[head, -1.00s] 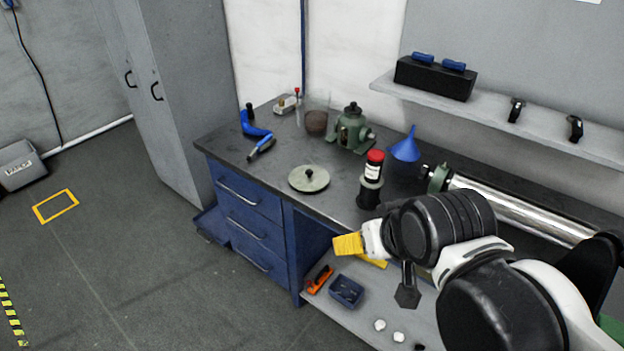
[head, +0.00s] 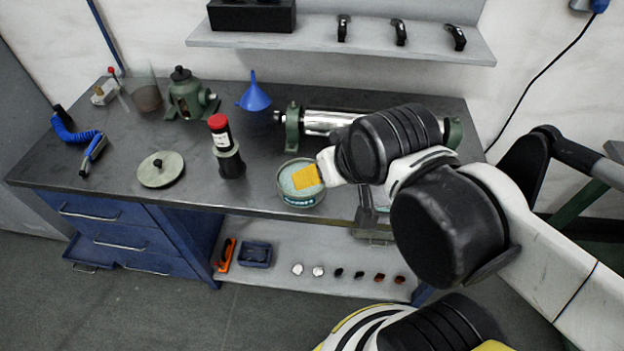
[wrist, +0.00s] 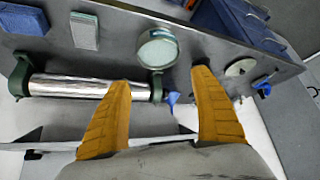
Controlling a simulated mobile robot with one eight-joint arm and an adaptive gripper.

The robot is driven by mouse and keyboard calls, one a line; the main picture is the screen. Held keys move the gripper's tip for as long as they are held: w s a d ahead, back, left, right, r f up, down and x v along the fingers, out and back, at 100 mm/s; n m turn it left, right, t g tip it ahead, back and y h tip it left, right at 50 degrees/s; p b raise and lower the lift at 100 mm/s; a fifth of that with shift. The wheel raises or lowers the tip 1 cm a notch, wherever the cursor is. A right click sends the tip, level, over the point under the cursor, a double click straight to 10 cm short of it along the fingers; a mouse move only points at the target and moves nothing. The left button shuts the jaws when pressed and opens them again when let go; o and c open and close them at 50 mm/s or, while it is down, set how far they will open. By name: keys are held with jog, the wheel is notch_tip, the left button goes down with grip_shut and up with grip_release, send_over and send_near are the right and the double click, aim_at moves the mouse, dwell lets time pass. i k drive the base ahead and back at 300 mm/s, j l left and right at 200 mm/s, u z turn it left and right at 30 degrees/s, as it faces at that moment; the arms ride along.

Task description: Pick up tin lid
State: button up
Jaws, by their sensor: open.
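The tin lid, a pale grey-green disc with a dark knob (head: 160,169), lies flat on the left part of the dark workbench in the head view. It also shows right of centre in the wrist view (wrist: 240,67). An open round tin (head: 301,182) with pale contents stands near the bench's front edge; the wrist view shows it too (wrist: 157,50). My gripper (wrist: 162,76) is open, its yellow fingers apart with nothing held. In the head view its yellow finger (head: 307,176) overlaps the tin, right of the lid; the height gap cannot be told.
A dark bottle with a red cap (head: 224,150) stands between lid and tin. A blue funnel (head: 254,96), a green machine (head: 188,97) and a chrome roller (head: 330,122) stand behind. A blue hose tool (head: 93,147) lies left of the lid. Bare bench surrounds the lid.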

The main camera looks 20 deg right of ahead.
aim_at(161, 169)
jog(key=i+j+z, duration=0.1)
jog(key=j, duration=0.3)
jog(key=i+j, duration=0.15)
jog(key=j, duration=0.2)
jog(key=i+j+z, duration=0.15)
jog(key=j, duration=0.25)
jog(key=i+j+z, duration=0.1)
jog(key=j, duration=0.3)
